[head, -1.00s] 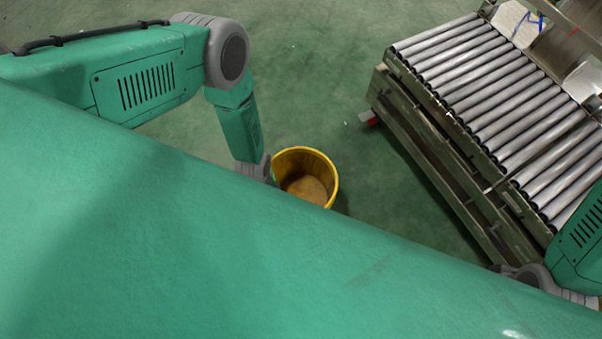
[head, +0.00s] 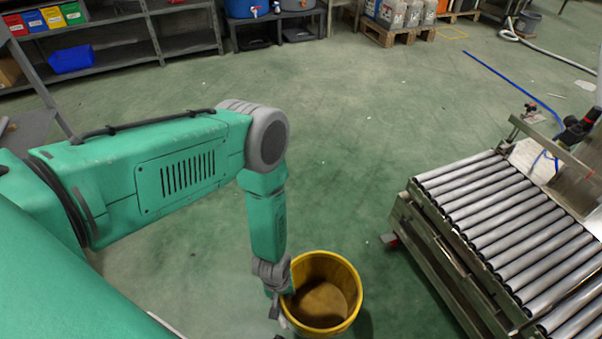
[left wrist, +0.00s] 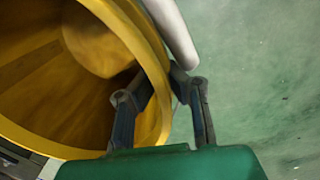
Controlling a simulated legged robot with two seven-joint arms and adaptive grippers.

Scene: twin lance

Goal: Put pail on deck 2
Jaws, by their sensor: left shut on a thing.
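A yellow pail (head: 326,291) is at the lower middle of the head view, right of my left arm's end, its mouth facing up. Its inside is worn and brownish. My left gripper (head: 278,300) is at the pail's left rim. In the left wrist view the pail (left wrist: 85,75) fills the left side, and my left gripper (left wrist: 160,95) is shut on its wall, one finger inside and one outside. Whether the pail touches the floor is unclear. A roller conveyor deck (head: 510,225) stands at the right. I see no number on it. My right gripper is out of view.
Green floor (head: 370,130) is open between the pail and the conveyor's metal frame. Shelves with coloured bins (head: 72,59) stand at the back left. A pallet with canisters (head: 395,30) is at the back. A blue hose (head: 510,85) lies at the back right.

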